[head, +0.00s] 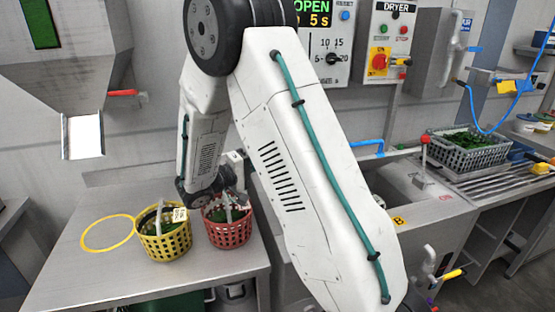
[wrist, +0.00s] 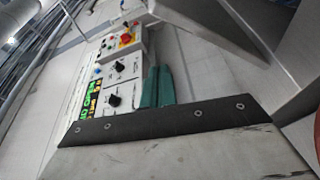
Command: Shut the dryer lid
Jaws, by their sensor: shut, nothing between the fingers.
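The dryer lid cannot be made out for certain. In the head view my arm covers the area below the control panels. A grey metal sheet (wrist: 215,25) crosses the upper right of the wrist view, and I cannot tell whether it is the lid. A panel labelled DRYER (head: 390,35) is on the back wall. The display (head: 315,12) beside it reads OPEN and 5 s. My gripper (wrist: 158,72) shows in the wrist view as teal fingers, shut together and empty, pointing towards the wall panels.
A yellow basket (head: 163,240) and a red basket (head: 229,231), both with greens, stand on the left metal table (head: 120,280). A yellow ring (head: 107,234) lies beside them. A grey crate of greens (head: 470,157) sits on the right counter. A blue hose (head: 490,125) hangs above it.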

